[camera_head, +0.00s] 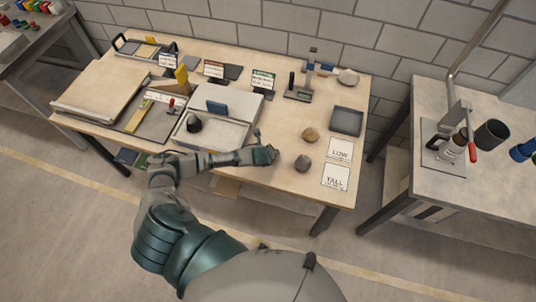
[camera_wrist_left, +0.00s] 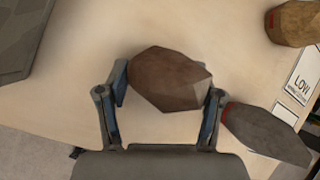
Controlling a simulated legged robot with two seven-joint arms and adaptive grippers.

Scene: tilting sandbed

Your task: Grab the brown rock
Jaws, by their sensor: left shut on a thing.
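The brown rock (camera_wrist_left: 168,80) is faceted and sits between the two fingers of my left gripper (camera_wrist_left: 164,98) in the left wrist view. The gripper is shut on it, with a finger at each side. In the head view my left gripper (camera_head: 264,155) is low over the front of the wooden table, and the rock is mostly hidden there. I cannot tell whether the rock still touches the tabletop. My right gripper is not in view.
A grey-brown rock (camera_head: 303,162) lies just right of my left gripper, with a tan rock (camera_head: 310,134) behind it. LOW (camera_head: 340,150) and TALL (camera_head: 336,177) cards lie further right. A dark square tray (camera_head: 346,121) and a pale sandbed tray (camera_head: 215,132) are nearby.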

